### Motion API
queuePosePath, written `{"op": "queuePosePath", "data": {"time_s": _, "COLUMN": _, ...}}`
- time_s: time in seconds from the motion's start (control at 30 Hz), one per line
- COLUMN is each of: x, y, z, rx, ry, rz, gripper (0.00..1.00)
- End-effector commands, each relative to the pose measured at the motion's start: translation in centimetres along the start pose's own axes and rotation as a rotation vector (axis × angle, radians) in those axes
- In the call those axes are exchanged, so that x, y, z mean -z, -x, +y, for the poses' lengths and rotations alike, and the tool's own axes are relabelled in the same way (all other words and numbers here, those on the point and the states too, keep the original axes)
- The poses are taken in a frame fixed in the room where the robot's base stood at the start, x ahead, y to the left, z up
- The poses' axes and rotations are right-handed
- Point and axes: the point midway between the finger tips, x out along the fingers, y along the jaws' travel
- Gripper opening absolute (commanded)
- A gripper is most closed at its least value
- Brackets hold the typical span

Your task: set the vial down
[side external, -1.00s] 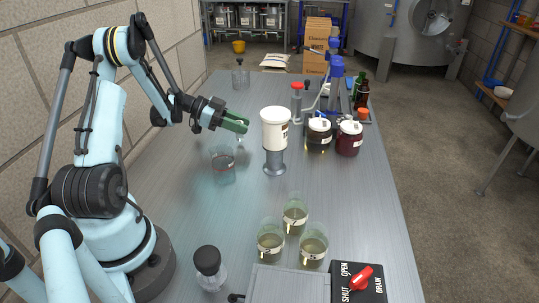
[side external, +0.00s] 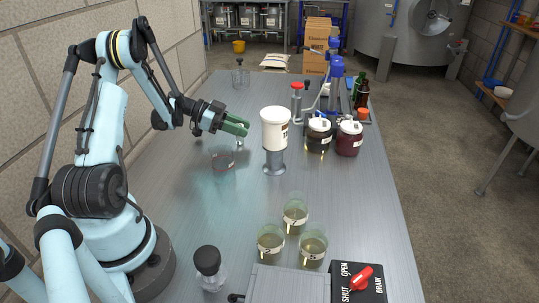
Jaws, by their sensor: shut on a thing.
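My gripper (side external: 238,127), with green fingers, is above the left part of the metal bench. It is shut on the vial (side external: 240,142), a small clear piece of which shows just below the fingers. The rest of the vial is hidden by the fingers. I cannot make out clearly whether its bottom touches the bench.
A white-topped canister on a grey stand (side external: 274,130) is close to the gripper's right. Dark jars (side external: 349,138) stand beyond it. Three numbered beakers (side external: 295,214) and a black-capped bottle (side external: 209,266) are nearer. Bare bench (side external: 215,207) lies between.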

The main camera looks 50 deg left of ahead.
Motion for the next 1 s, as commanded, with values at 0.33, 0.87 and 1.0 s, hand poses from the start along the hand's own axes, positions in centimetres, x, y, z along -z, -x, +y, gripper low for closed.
{"op": "queuePosePath", "data": {"time_s": 0.33, "x": -0.2, "y": -0.1, "z": 0.0, "rx": 0.0, "ry": 0.0, "rz": 0.0, "gripper": 0.61}}
{"op": "queuePosePath", "data": {"time_s": 0.87, "x": -0.2, "y": 2.7, "z": -0.1, "rx": 0.005, "ry": 0.002, "rz": 0.0, "gripper": 0.61}}
{"op": "queuePosePath", "data": {"time_s": 1.0, "x": 0.1, "y": 5.4, "z": 0.0, "rx": 0.002, "ry": 0.001, "rz": 0.001, "gripper": 0.61}}
